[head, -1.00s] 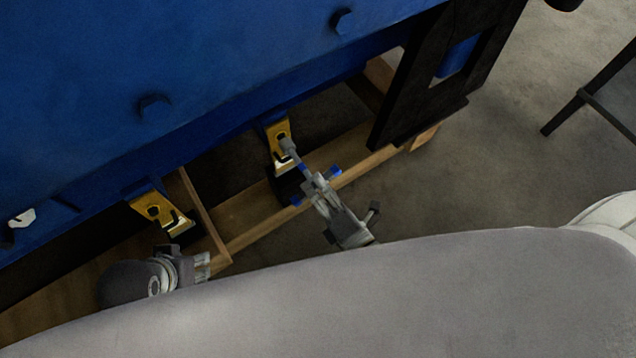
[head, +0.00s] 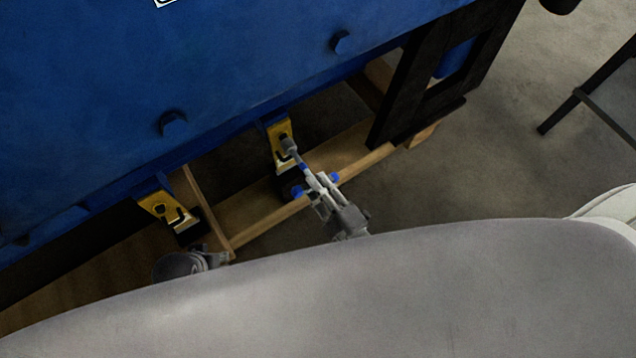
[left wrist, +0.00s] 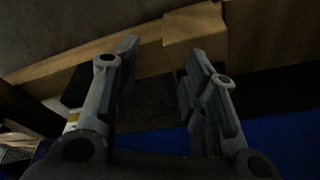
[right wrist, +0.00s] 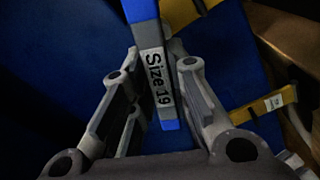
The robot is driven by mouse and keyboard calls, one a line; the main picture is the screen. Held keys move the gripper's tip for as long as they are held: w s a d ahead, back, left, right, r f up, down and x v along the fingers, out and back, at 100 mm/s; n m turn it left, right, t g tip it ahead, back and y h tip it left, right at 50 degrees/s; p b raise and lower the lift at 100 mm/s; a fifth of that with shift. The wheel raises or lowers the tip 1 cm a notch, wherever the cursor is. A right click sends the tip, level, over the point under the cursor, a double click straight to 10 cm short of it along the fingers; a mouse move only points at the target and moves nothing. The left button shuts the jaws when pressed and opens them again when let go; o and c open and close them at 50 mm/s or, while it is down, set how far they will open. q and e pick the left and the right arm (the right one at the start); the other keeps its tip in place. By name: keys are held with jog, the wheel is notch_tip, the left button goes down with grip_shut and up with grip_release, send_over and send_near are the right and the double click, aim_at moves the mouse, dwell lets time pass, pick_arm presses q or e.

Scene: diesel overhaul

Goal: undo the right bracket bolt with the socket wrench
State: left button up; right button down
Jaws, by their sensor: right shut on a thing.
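The right yellow bracket (head: 277,129) hangs under the blue engine block. My right gripper (head: 316,180) is shut on the socket wrench (head: 302,164), whose grey head lies over this bracket. The bracket bolt is not visible; I cannot tell whether the socket sits on it. My left gripper (head: 218,259) is low near the wooden beam. In the left wrist view its fingers (left wrist: 163,62) are apart, with nothing between them.
A second yellow bracket (head: 160,208) is to the left. The blue engine block (head: 240,70) fills the upper left. A wooden frame (head: 260,222) runs below, with a black upright (head: 398,105) at its right end. Open floor (head: 510,160) lies to the right.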

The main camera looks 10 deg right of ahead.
jog(key=m+p, duration=0.1)
jog(key=m, duration=0.4)
jog(key=shift+r+m, duration=0.15)
jog(key=shift+m, duration=0.15)
jog(key=m+p, duration=0.1)
jog(key=m, duration=0.1)
jog(key=shift+a+m, duration=0.1)
jog(key=shift+m, duration=0.3)
jog(key=m+p, duration=0.1)
jog(key=m, duration=0.4)
jog(key=shift+h, duration=0.3)
jog(key=m, duration=0.6)
pick_arm(q)
jog(key=s+f, duration=0.4)
jog(key=f, duration=0.7)
jog(key=shift+a+g, duration=0.25)
jog(key=shift+g, duration=0.15)
jog(key=shift+s+f, duration=0.1)
jog(key=shift+s, duration=0.05)
pick_arm(e)
jog(key=shift+d, duration=0.2)
jog(key=shift+w, duration=0.1)
pick_arm(q)
jog(key=shift+s+f, duration=0.35)
pick_arm(e)
jog(key=shift+w, duration=0.1)
